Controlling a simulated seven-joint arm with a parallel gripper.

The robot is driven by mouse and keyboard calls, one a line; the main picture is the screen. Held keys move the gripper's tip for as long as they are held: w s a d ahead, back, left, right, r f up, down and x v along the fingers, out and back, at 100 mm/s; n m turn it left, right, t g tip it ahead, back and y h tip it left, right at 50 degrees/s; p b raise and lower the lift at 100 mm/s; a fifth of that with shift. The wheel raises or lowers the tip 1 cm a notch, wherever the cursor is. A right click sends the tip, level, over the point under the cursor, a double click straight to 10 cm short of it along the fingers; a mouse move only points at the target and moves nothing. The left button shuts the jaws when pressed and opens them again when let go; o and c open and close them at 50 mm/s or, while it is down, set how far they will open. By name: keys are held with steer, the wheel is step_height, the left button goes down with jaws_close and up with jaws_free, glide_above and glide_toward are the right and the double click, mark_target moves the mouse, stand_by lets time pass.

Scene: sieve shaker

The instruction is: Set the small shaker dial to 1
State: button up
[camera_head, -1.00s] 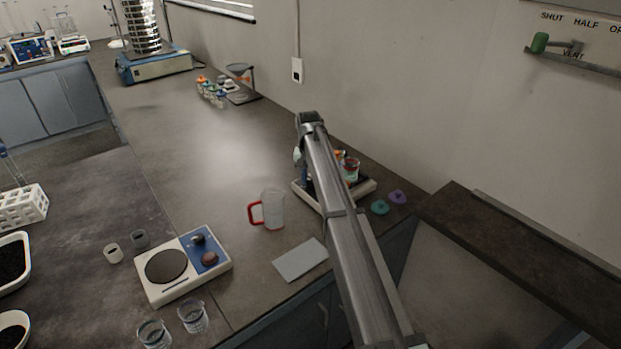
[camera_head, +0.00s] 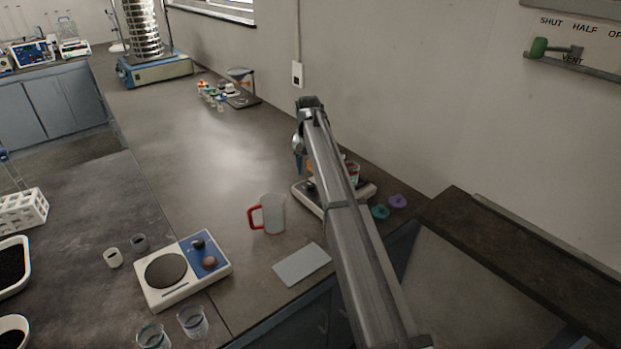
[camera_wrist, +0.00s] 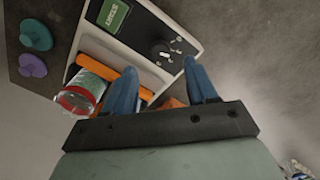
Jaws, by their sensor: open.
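The small shaker (camera_head: 309,201) is a white-edged unit at the right of the bench, partly hidden behind my arm in the head view. In the wrist view its dark panel (camera_wrist: 140,36) carries a green START button (camera_wrist: 113,15) and a small dial (camera_wrist: 164,53) with pale marks around it; the setting is too small to read. My gripper (camera_wrist: 162,78) is open and empty, its two blue fingers apart, over the shaker and near the dial's side of the panel. In the head view the gripper (camera_head: 299,160) points down at the shaker's left end.
A red-handled jug (camera_head: 272,214) and hotplate (camera_head: 190,283) stand left.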

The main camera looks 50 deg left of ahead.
mark_target(309, 185)
step_height(309, 185, up, 8)
steer(key=shift+s+f, duration=0.15)
steer(key=shift+a, duration=0.1)
stand_by(0.5)
